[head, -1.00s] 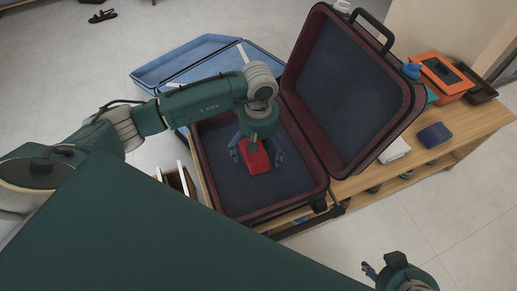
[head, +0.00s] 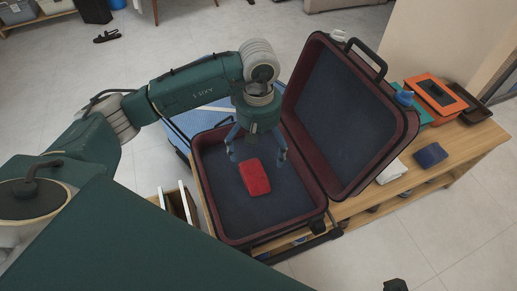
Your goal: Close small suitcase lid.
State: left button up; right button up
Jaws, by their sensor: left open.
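The small suitcase (head: 238,240) lies open on a wooden bench, with a dark red rim and a dark blue lining. Its lid (head: 345,115) stands up, tilted back to the right, with a black handle at the top. A folded red cloth (head: 254,177) lies inside the base. My left gripper (head: 256,160) is open and empty above the base, pointing down, just over the far side of the red cloth. My right arm shows only as a small dark part at the bottom edge; its gripper is out of view.
Right of the lid, the bench (head: 466,146) holds an orange box (head: 435,97), a dark tray (head: 475,103), a folded navy cloth (head: 430,155) and a white cloth (head: 392,171). Floor at the right front is clear.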

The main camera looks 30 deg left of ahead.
aim_at(347, 121)
jog(key=k, duration=1)
